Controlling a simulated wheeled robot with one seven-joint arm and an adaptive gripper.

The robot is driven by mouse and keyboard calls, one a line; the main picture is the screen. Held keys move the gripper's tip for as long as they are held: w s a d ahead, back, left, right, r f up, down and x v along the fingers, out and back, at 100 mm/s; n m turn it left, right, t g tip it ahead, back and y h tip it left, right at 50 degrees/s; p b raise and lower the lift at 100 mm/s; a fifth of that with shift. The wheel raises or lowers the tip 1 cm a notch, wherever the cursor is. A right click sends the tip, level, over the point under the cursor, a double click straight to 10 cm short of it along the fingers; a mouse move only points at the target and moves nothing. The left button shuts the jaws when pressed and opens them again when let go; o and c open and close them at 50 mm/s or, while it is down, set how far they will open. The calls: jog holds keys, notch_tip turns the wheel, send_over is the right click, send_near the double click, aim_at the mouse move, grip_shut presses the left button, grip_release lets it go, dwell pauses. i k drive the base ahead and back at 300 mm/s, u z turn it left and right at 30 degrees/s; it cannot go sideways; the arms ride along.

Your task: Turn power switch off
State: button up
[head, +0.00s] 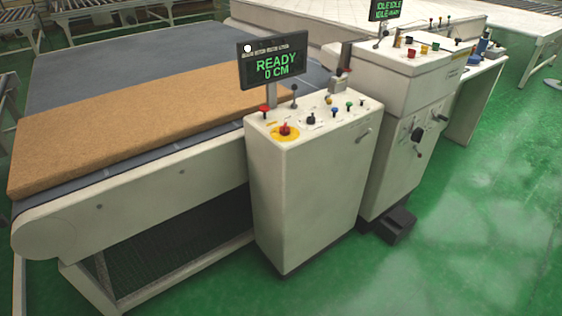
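A white control cabinet (305,195) stands in the middle of the head view. Its sloped top carries a red emergency button on a yellow base (285,131), a black knob (311,119), a black-topped lever (294,91) and several small coloured buttons. A grey handle (362,135) is on its right side. A second cabinet (405,90) behind it has black rotary knobs (418,134) on its side. I cannot tell which control is the power switch; labels are too small to read. My gripper is not in view.
A display (273,60) above the near cabinet reads "READY 0 CM". A brown mattress slab (140,120) lies on the conveyor (150,205) at left. A black foot pedal (397,226) sits on the floor by the second cabinet. The green floor (470,235) at right is clear.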

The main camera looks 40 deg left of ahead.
aim_at(285, 131)
jog(key=u, duration=1.1)
jog(key=k, duration=1.3)
jog(key=u, duration=0.75)
jog(key=i, duration=1.55)
jog(key=z, duration=0.25)
